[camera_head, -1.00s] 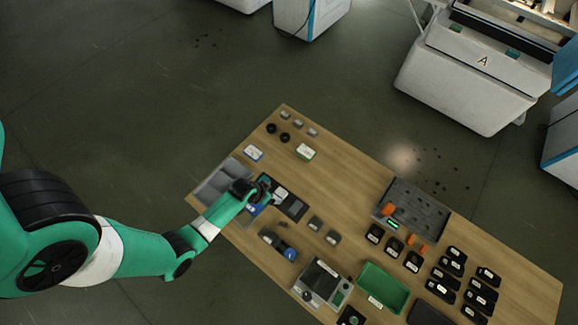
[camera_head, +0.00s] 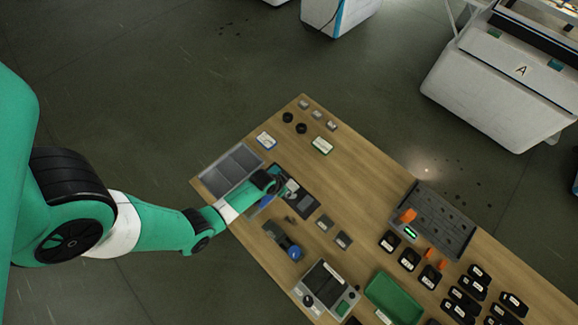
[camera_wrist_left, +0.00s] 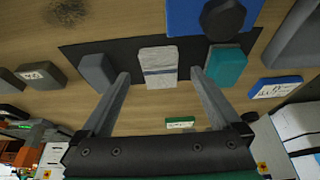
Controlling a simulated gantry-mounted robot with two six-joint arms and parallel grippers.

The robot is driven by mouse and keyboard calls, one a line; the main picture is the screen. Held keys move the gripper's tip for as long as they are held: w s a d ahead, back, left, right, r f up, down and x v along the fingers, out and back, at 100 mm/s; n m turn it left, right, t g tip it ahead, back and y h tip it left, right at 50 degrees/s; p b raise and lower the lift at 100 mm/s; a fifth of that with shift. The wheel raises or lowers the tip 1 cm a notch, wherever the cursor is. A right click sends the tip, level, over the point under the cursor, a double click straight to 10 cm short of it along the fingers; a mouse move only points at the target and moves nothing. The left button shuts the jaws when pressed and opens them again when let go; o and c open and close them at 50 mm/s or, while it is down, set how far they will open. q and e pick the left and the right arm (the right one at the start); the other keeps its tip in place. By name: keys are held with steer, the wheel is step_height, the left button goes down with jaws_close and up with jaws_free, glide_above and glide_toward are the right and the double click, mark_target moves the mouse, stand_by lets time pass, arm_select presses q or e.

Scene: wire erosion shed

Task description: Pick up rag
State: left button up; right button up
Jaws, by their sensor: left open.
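The rag looks like a pale grey folded piece with stripes (camera_wrist_left: 158,67), lying on a dark mat (camera_wrist_left: 118,57) in the left wrist view. A pale bit of it also shows beside my gripper in the head view (camera_head: 292,185). My left gripper (camera_wrist_left: 160,76) is open and empty, its two fingers apart on either side of the rag in the picture. I cannot tell its height above the mat. In the head view my left gripper (camera_head: 278,184) is over the mat, and its fingers are mostly hidden. My right gripper is not in view.
A grey block (camera_wrist_left: 97,72) and a teal block (camera_wrist_left: 226,65) flank the rag closely. A blue item (camera_wrist_left: 183,16) and a black knob (camera_wrist_left: 222,19) lie beyond. A grey tray (camera_head: 231,168) is left of the mat. A green bin (camera_head: 393,299) stands farther right.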

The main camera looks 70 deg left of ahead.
arm_select(q)
steer(key=shift+b+x, duration=0.35)
steer(key=shift+x, duration=0.85)
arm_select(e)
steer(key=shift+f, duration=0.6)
arm_select(q)
steer(key=shift+r, duration=0.1)
steer(key=c, duration=1.4)
steer(key=shift+r+p, duration=0.35)
steer(key=shift+r, duration=0.15)
steer(key=shift+c, duration=0.2)
step_height(320, 180, up, 3)
steer(key=shift+p, duration=0.9)
steer(key=s+d+r+p, duration=0.5)
steer(key=d+r+p, duration=0.4)
steer(key=d, duration=0.4)
steer(key=shift+p, duration=0.5)
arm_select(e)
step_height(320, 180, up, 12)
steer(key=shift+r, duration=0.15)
arm_select(q)
steer(key=shift+s, duration=0.1)
